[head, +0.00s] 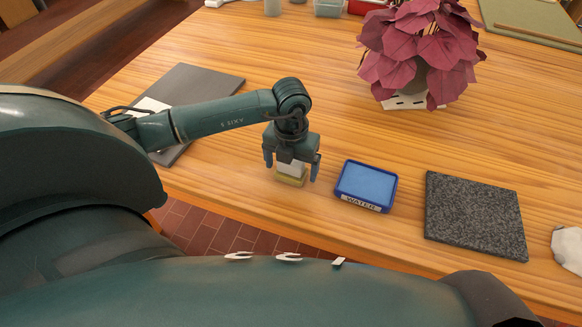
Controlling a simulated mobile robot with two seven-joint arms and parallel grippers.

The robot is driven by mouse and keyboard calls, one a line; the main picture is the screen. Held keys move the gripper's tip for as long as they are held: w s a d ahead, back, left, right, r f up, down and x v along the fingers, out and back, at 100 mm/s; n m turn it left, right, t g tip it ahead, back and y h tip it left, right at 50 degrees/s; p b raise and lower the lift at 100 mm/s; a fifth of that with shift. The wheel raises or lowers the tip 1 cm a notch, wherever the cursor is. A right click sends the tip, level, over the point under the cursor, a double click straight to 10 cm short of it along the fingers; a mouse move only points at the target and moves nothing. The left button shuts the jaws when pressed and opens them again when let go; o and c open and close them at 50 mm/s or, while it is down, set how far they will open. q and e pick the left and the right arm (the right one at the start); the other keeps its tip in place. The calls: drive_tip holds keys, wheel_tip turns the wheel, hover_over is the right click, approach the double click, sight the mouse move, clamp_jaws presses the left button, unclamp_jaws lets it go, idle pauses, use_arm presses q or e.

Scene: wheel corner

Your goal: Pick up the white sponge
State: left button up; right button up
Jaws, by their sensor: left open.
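My left gripper (291,168) is open and points down over the table near its front edge. A small white block (292,169), which looks like the white sponge, shows between its two blue fingertips. Under the block is a yellow-green base (290,181), partly hidden; I cannot tell if it is a dish or part of the sponge. The fingers stand on either side of the block, and I cannot tell whether they touch it. My right gripper is not in view.
A blue tray labelled WATER (363,203) lies just right of the gripper. Further right are a dark speckled slab (474,215) and a pale lump (568,248). A purple-leaved plant (420,45) stands behind. A dark grey board (205,82) lies at the left, partly behind my arm.

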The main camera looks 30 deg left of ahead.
use_arm(q)
drive_tip(key=shift+f, duration=0.1)
drive_tip(key=shift+c, duration=0.2)
drive_tip(key=c, duration=1)
drive_tip(key=shift+c, duration=0.2)
wheel_tip(320, 180, up, 10)
drive_tip(key=shift+r, duration=0.1)
drive_tip(key=o, duration=0.4)
drive_tip(key=shift+c, duration=1.4)
